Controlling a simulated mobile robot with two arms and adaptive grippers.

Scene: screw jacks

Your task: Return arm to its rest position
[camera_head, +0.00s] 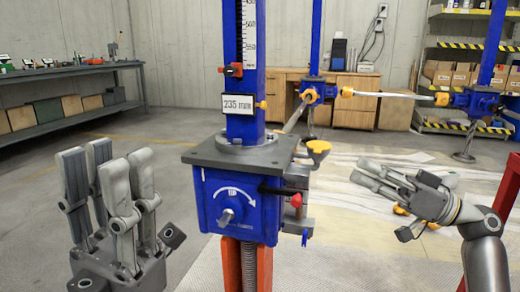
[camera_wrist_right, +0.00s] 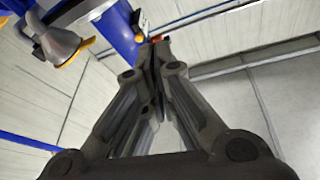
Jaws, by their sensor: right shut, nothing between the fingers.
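My left gripper (camera_head: 105,162) stands at the lower left in the head view, fingers pointing up and apart, with nothing between them. My right gripper (camera_head: 364,176) is at the right, pointing left, beside and clear of the blue screw jack (camera_head: 238,200). Its fingers (camera_wrist_right: 158,55) meet in the wrist view, shut and empty. The jack has a dark top plate, a white turn arrow and a crank stub on its front. A blue column (camera_head: 244,75) rises from it, with a scale, a red pointer and a "235" label (camera_head: 238,104).
More blue jacks (camera_head: 478,102) stand behind, joined by a silver shaft (camera_head: 385,95). A red frame (camera_head: 507,205) is near my right arm at the right edge. A workbench (camera_head: 60,75) with boxes is at the left, and shelving (camera_head: 450,43) at the back right. Open floor lies at the left.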

